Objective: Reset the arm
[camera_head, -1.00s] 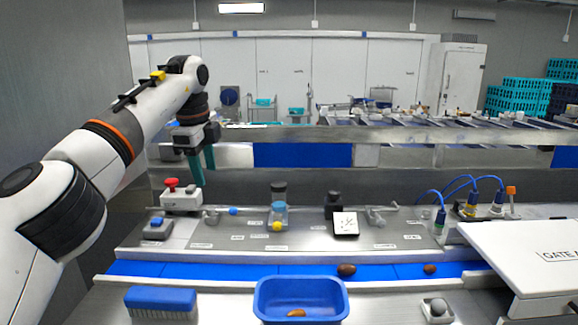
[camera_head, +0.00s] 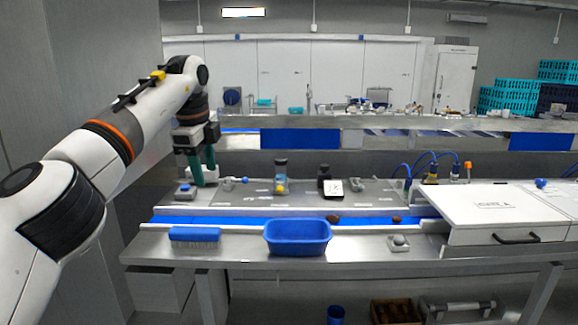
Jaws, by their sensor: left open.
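My left arm comes in from the left, and its left gripper (camera_head: 205,178) hangs fingers down over the back left of the steel bench (camera_head: 350,244). Its green fingers are open, with nothing seen between them. They show in front of the small white device by the grey box with a blue button (camera_head: 184,191); whether they touch it I cannot tell. My right gripper is not in view.
A blue tray (camera_head: 298,236) and a blue brush (camera_head: 194,236) stand at the bench front. Two brown dates (camera_head: 334,219) (camera_head: 396,219) lie on the blue belt (camera_head: 240,219). The white Gate A box (camera_head: 492,206) is at right. Bottles and cables stand behind.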

